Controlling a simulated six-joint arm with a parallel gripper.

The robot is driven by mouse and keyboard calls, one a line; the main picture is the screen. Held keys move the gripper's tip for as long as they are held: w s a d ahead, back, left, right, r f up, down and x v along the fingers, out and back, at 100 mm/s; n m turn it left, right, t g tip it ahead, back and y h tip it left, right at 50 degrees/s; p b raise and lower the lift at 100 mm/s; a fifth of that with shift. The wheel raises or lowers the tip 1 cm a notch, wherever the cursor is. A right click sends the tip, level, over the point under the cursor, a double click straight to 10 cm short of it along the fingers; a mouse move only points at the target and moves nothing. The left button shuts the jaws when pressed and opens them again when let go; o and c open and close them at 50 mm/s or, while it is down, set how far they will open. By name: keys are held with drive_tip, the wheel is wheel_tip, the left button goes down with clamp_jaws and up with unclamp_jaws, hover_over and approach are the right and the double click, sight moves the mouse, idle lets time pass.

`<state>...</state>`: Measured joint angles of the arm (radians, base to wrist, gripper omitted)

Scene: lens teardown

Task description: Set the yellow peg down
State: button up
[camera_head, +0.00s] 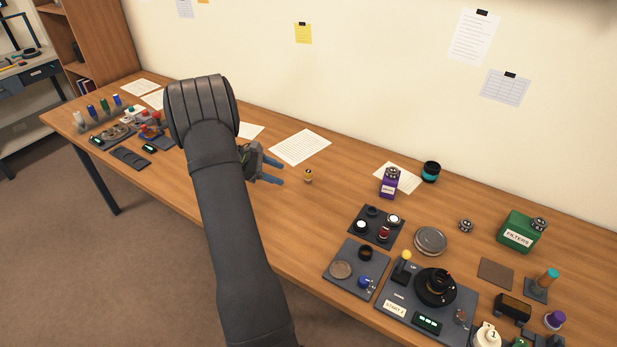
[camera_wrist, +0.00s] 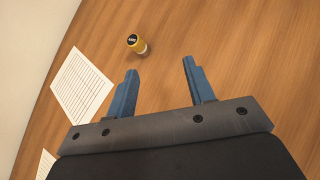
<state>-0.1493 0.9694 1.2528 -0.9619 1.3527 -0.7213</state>
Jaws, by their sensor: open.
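The yellow peg (camera_head: 308,175) stands on the wooden table, to the right of my gripper in the head view. In the wrist view the yellow peg (camera_wrist: 138,44) shows a dark top with a small unreadable label, beyond the tip of the left finger. My gripper (camera_head: 282,172) is open with its two blue fingers apart; the wrist view shows nothing between the fingertips (camera_wrist: 160,66). The peg is apart from both fingers.
A paper sheet (camera_head: 300,147) lies behind the peg. A purple box (camera_head: 390,182) and a dark tray of round parts (camera_head: 363,239) are to the right. A dark station with a dial (camera_head: 400,312) is at front right. Bare table surrounds the peg.

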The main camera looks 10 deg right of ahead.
drive_tip(key=a+n+t, duration=0.1)
drive_tip(key=a+n+h, duration=0.1)
drive_tip(key=n, duration=0.1)
drive_tip(key=a+n+t+h, duration=0.1)
drive_tip(key=a, duration=0.1)
drive_tip(key=shift+w+a+r+n+t, duration=0.1)
drive_tip(key=shift+w+n+t, duration=0.2)
drive_tip(key=shift+w, duration=0.15)
approach(307, 177)
drive_tip(key=x, duration=0.5)
drive_tip(key=shift+w, duration=0.45)
drive_tip(key=shift+x, duration=2.85)
drive_tip(key=shift+a, duration=0.1)
clamp_jaws()
